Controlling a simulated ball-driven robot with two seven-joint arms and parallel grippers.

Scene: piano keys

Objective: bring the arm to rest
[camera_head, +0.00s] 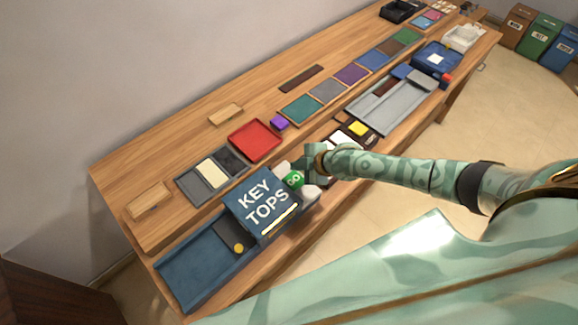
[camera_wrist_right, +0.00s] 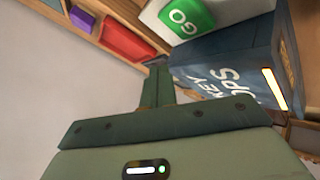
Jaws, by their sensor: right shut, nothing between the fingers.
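My right arm comes in from the right in the head view. Its gripper (camera_head: 311,160) is over the front part of the bench, just right of the green GO button (camera_head: 293,179). In the right wrist view the gripper (camera_wrist_right: 157,82) has its fingers together and empty. The blue KEY TOPS box (camera_head: 257,207) stands left of the gripper in the head view. It also shows in the right wrist view (camera_wrist_right: 225,75), close to the fingers. Whether the gripper touches anything is not clear. My left gripper is not in view.
The long wooden bench (camera_head: 150,235) carries a red tray (camera_head: 254,141), a blue tray (camera_head: 190,268), a purple block (camera_head: 279,122), a row of coloured squares (camera_head: 326,90) and a grey tray (camera_head: 392,105). Bins (camera_head: 541,37) stand on the floor at far right.

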